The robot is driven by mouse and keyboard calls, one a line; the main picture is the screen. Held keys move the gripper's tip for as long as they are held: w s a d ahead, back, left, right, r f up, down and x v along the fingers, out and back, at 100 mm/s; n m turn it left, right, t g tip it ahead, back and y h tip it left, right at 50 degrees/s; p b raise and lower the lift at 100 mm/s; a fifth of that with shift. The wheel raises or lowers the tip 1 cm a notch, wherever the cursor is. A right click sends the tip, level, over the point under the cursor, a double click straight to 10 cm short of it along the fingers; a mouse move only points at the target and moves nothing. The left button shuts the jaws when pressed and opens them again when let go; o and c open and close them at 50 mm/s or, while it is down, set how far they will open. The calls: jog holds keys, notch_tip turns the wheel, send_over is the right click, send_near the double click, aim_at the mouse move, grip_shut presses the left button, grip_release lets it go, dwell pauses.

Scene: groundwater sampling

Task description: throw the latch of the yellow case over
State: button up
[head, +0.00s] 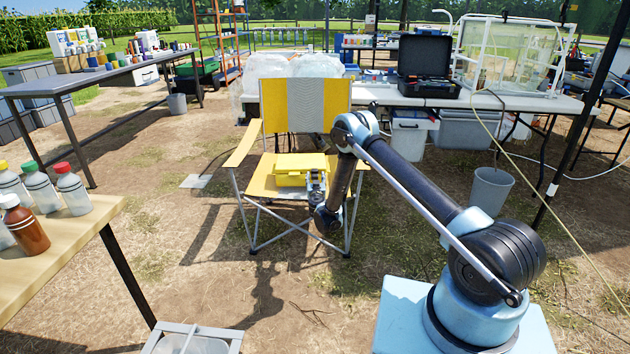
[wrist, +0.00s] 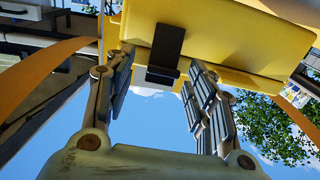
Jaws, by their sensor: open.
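The yellow case (head: 292,178) lies on the seat of a yellow and grey folding chair. In the wrist view the case (wrist: 235,50) fills the upper part, with its black latch (wrist: 168,45) on the near face. My gripper (head: 317,188) is at the front right of the case in the head view. In the wrist view my gripper (wrist: 160,75) is open, one finger on each side of the latch, with gaps between the fingers and the latch. Whether a fingertip touches the case I cannot tell. The latch is too small to make out in the head view.
The chair (head: 243,157) has armrests on both sides; my arm covers its right side. A wooden table (head: 80,235) with bottles stands at the front left. A white table (head: 545,102) with an open black case (head: 428,62) is behind. A grey bin (head: 490,190) stands right.

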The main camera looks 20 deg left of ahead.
aim_at(315, 172)
jog(key=shift+w, duration=0.1)
jog(key=shift+a, duration=0.15)
jog(key=c, duration=1.1)
jog(key=shift+o, duration=0.2)
jog(key=shift+r, duration=0.1)
jog(key=shift+w+a+r+g+h, duration=0.1)
jog(key=shift+w+r+g+h, duration=0.2)
jog(key=shift+g, duration=0.45)
jog(key=shift+w+a+r+g+h, duration=0.1)
jog(key=shift+w+r+g+h, duration=0.1)
jog(key=shift+w+r+g, duration=0.4)
jog(key=shift+a+g, duration=0.15)
jog(key=shift+g, duration=0.7)
